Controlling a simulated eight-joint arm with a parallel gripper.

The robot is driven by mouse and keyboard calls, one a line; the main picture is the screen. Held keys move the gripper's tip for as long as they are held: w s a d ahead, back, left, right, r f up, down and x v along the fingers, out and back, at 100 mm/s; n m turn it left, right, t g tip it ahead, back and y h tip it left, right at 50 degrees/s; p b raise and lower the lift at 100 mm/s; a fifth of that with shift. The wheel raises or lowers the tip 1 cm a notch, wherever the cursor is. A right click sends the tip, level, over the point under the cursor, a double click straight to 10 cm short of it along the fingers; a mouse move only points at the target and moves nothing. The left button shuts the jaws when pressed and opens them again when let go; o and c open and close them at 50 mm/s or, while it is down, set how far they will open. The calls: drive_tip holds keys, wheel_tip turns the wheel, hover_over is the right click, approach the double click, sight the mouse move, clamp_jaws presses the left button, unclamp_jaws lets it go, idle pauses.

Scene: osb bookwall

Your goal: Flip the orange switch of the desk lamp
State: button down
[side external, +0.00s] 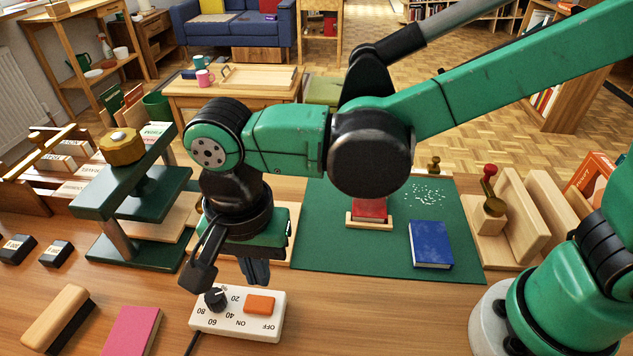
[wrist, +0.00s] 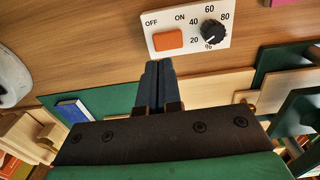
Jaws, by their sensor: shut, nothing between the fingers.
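A white control box with a black dial (side external: 215,299) and an orange switch (side external: 260,304) lies on the wooden desk, with a cable at its front. The box's labels read ON, OFF and numbers around the dial. In the wrist view the orange switch (wrist: 168,40) is at the upper middle, beside the dial (wrist: 212,32). My gripper (side external: 256,280) points down just behind the box, with its dark fingers shut and empty. In the wrist view the closed fingers (wrist: 159,72) end a little below the switch and appear apart from it. Which way the switch is tipped is too small to tell.
A green press (side external: 125,200) stands to the left. A green mat (side external: 330,255) with a blue book (side external: 430,244) and a red book (side external: 369,209) lies behind right. A pink book (side external: 132,330) and a wood-backed brush (side external: 56,317) lie front left.

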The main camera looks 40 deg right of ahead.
sight(254, 303)
wheel_tip(254, 303, down, 6)
drive_tip(key=shift+r, duration=0.15)
idle(0.4)
drive_tip(key=shift+s+d+f+t+y, duration=0.1)
drive_tip(key=shift+f+t+y, duration=0.15)
drive_tip(key=shift+t+y, duration=0.05)
drive_tip(key=shift+w+a+r, duration=0.25)
drive_tip(key=shift+w+a, duration=0.35)
